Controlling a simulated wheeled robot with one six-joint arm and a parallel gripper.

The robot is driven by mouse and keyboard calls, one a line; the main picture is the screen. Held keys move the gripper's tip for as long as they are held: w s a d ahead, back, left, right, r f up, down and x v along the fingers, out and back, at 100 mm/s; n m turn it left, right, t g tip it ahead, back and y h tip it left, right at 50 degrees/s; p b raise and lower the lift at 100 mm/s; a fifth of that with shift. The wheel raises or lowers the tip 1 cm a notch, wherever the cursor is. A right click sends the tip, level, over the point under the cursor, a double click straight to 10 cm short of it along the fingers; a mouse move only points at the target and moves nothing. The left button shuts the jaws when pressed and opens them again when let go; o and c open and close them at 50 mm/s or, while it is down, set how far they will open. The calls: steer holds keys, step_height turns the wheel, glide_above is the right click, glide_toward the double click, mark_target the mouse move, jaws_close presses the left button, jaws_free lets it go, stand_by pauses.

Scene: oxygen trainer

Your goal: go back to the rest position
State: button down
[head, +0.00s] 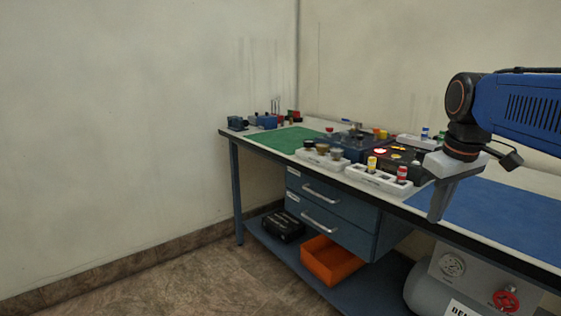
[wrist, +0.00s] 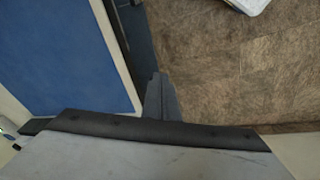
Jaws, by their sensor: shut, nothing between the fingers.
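My gripper (head: 437,215) hangs at the end of my blue arm on the right of the head view, in front of the workbench's front edge. Its fingers point down and are together, with nothing held. In the wrist view my gripper's fingers (wrist: 158,90) show as a dark closed wedge, beside the bench edge and over the floor. The workbench (head: 228,131) stands against the wall, with a green mat (head: 270,139) at its far end and a blue mat (head: 510,215) at its near end. The blue mat also shows in the wrist view (wrist: 60,55).
Below are drawers (head: 330,205), an orange bin (head: 330,260) and a grey tank (head: 430,292). The floor (head: 190,275) at left is clear.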

steer(key=s+a+f+m+t, duration=0.1)
steer(key=s+a+f+m, duration=0.1)
steer(key=s+f, duration=0.5)
steer(key=s+a+f+m+t, duration=0.1)
steer(key=s+a+f, duration=0.2)
steer(key=s+f, duration=0.5)
step_height(320, 180, down, 2)
steer(key=shift+a+f+m, duration=0.1)
steer(key=shift+a+m, duration=0.05)
steer(key=shift+m, duration=0.25)
